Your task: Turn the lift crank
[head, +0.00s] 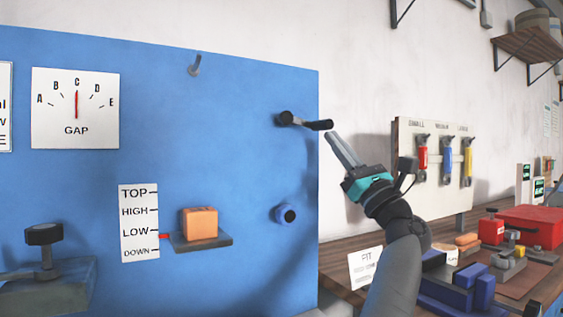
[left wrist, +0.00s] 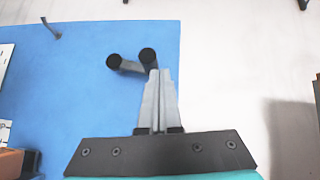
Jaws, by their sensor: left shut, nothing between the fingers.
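The lift crank (head: 303,121) is a dark arm with a black handle on the right edge of the blue panel. In the left wrist view its hub and handle end show as two black discs, the handle (left wrist: 147,55) on the right. My left gripper (head: 330,136) is shut and empty. Its fingertips (left wrist: 160,73) are just below the handle in both views; I cannot tell whether they touch it. The lift platform (head: 203,243) carries an orange block (head: 199,224). Its red pointer (head: 164,236) is close to LOW on the scale (head: 139,222). My right gripper is not in view.
A peg (head: 194,66) sticks out near the panel's top. A gap dial (head: 76,108) is at left. A tool board (head: 433,165) and a cluttered bench with a red box (head: 530,227) are at right.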

